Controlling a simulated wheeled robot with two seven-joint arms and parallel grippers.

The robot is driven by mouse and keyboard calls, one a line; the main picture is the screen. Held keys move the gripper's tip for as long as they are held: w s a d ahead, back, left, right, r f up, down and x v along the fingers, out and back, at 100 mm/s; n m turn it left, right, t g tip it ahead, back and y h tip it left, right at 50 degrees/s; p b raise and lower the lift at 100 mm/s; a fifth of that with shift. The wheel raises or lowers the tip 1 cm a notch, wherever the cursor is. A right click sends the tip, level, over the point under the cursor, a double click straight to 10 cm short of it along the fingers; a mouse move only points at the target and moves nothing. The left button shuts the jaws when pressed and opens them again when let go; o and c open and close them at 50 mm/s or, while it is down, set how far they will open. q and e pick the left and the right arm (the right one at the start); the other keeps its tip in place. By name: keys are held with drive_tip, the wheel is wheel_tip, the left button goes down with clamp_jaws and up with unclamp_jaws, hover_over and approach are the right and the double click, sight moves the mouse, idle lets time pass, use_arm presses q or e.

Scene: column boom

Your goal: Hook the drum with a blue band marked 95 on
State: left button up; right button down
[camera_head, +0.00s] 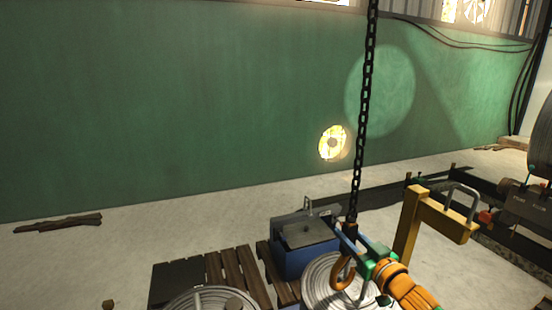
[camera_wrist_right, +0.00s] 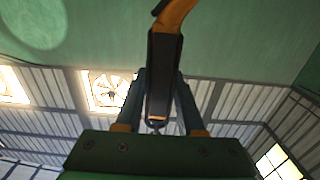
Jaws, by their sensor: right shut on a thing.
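A dark chain (camera_head: 364,110) hangs down in the head view and ends in an orange hook (camera_head: 346,268). My right gripper (camera_head: 350,236) is shut on the hook's dark shank, which also shows between its fingers in the right wrist view (camera_wrist_right: 158,80). The hook hangs over a pale, ringed drum top (camera_head: 318,272), partly hidden by the hook and gripper. I cannot tell whether they touch. Another ringed drum top (camera_head: 190,299) is cut off at the bottom edge. No blue band or number 95 is readable on either. My left gripper is not in view.
A blue box (camera_head: 290,262) stands behind the right drum. Wooden pallet slats (camera_head: 232,272) lie left of it. A yellow post (camera_head: 408,232) with an arm and metal loop stands right of my gripper. Machinery (camera_head: 526,205) is at far right. Open floor (camera_head: 130,240) lies left.

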drive_tip(key=shift+w+d+r+b, duration=0.1)
drive_tip(key=shift+w+d+b, duration=0.25)
drive_tip(key=shift+d, duration=0.65)
drive_tip(key=shift+w+d+b, duration=0.1)
drive_tip(key=shift+w+d, duration=0.3)
drive_tip(key=shift+d, duration=0.6)
